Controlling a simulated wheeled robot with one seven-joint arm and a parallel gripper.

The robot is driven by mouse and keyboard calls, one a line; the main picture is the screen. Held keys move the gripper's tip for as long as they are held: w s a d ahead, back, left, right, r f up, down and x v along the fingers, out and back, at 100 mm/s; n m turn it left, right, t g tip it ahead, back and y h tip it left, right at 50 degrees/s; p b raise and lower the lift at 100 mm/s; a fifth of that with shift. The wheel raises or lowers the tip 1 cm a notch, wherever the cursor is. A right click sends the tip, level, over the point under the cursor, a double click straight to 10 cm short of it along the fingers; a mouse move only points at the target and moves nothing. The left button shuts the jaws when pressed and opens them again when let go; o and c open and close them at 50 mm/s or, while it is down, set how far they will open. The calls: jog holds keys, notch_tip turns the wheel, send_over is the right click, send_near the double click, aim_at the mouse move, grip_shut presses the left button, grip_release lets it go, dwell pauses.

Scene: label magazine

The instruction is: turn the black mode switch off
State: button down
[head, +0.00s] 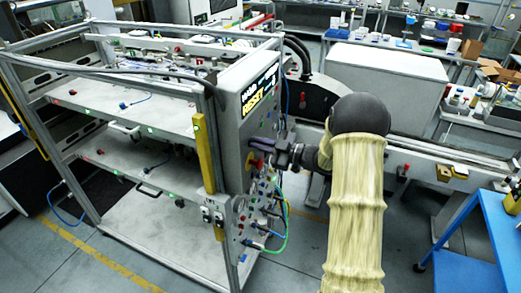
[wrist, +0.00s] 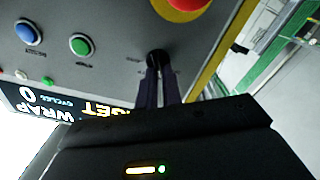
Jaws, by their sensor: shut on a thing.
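The black mode switch (wrist: 158,56) is on the grey control panel (wrist: 110,30), at the upper middle of the wrist view. My gripper (wrist: 159,70) is shut on it, with its two dark fingers meeting at the knob. The fingers cover most of the switch, so its pointer direction cannot be told. In the head view my gripper (head: 262,145) is at the right face of the machine's panel (head: 246,110), below the yellow-lettered display. The switch itself is hidden there.
In the wrist view a red emergency button (wrist: 188,5) on a yellow base sits close beside the switch. A green button (wrist: 81,45) and a blue button (wrist: 28,33) are to the left. Hoses (head: 284,215) hang below the panel. A blue cart (head: 490,240) stands at right.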

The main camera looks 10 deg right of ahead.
jog(key=n+b, duration=0.2)
jog(key=b, duration=0.3)
jog(key=f+n+b, duration=0.1)
jog(key=n+b, duration=0.1)
jog(key=b, duration=0.3)
jog(key=shift+s+a+n, duration=0.1)
jog(key=shift+s+n, duration=0.1)
jog(key=shift+n, duration=0.1)
jog(key=n+b, duration=0.2)
jog(key=b, duration=0.3)
jog(key=shift+r+n, duration=0.1)
jog(key=shift+n, duration=0.3)
jog(key=shift+b, duration=0.3)
jog(key=shift+r, duration=0.1)
jog(key=c, duration=1.6)
grip_release()
jog(key=shift+o, duration=0.2)
jog(key=b+v, duration=0.3)
jog(key=v, duration=1.4)
jog(key=shift+s+b, duration=0.2)
jog(key=shift+b, duration=0.2)
